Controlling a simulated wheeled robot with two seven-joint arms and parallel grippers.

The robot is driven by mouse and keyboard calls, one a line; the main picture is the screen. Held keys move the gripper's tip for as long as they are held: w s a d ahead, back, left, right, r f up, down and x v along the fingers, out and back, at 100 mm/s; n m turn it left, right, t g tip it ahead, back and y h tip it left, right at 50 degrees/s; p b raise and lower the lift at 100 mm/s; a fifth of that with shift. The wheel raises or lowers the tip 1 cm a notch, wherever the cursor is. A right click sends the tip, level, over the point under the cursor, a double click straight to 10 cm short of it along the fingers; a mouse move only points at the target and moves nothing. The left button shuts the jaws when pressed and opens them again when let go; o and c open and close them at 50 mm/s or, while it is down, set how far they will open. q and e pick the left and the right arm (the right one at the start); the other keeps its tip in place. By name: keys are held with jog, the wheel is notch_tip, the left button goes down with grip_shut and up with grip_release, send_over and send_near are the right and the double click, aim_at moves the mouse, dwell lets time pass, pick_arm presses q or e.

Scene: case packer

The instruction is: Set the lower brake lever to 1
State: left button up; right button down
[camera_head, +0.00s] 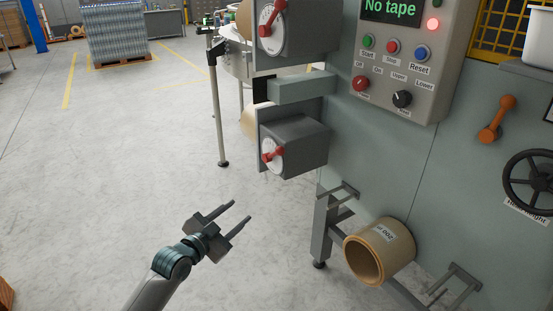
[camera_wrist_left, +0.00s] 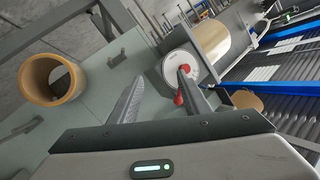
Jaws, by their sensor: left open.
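The lower brake lever (camera_head: 271,156) is a red handle on a pale round dial (camera_head: 279,152), on the front of the lower grey box of the machine. The dial's marks are too small to read. In the left wrist view the red lever (camera_wrist_left: 180,84) shows beyond the fingertips, with the dial behind it; the right-hand finger partly overlaps it. My left gripper (camera_head: 241,211) is open and empty, below and left of the lever and apart from it. My right gripper is not in view.
The upper brake lever (camera_head: 272,18) sits on a similar box above. The control panel (camera_head: 405,60) reads "No tape". A tape roll (camera_head: 381,250) rests low on the machine, near metal brackets. An orange lever (camera_head: 497,119) and handwheel (camera_head: 530,180) are at right.

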pick_arm(q)
notch_tip(320, 180, up, 12)
jog(key=d+m+h, duration=0.2)
jog(key=m, duration=0.1)
jog(key=shift+w+f+t, duration=0.15)
jog(key=shift+w+t, duration=0.05)
jog(key=shift+t, duration=0.2)
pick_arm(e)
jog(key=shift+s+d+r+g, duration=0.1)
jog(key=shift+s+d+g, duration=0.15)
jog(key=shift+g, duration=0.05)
pick_arm(q)
jog(key=shift+w, duration=0.1)
